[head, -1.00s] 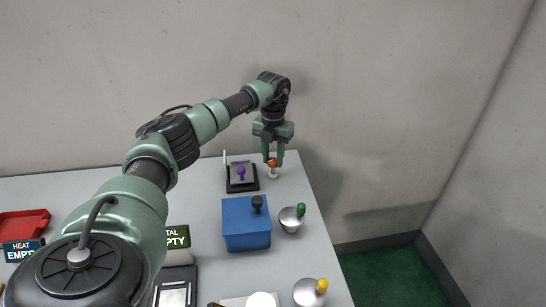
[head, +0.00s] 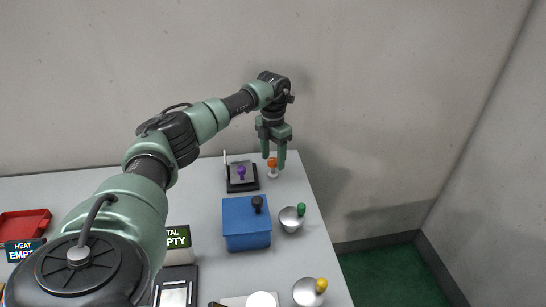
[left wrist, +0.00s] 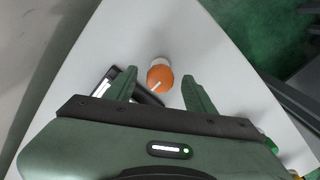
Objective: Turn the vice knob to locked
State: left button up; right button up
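An orange knob (head: 272,162) stands on a small pale base near the back right corner of the table. In the left wrist view the knob (left wrist: 160,79) is round with a white line on its top. My left gripper (head: 274,160) points down at it, open, with one finger on each side. In the wrist view the fingers (left wrist: 159,77) show a gap on both sides of the knob. No label shows which knob belongs to the vice or which way is locked. My right gripper is not in view.
A dark fixture with a purple knob (head: 241,171) stands just left of the orange knob. In front are a blue box (head: 246,229) with a black knob and metal cups with a green knob (head: 301,209) and a yellow knob (head: 322,285). The table's right edge is close.

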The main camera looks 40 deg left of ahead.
aim_at(273, 160)
pick_arm(q)
jog(key=shift+r, duration=0.1)
notch_tip(273, 160, up, 7)
jog(key=shift+b, duration=0.8)
jog(key=shift+r, duration=0.3)
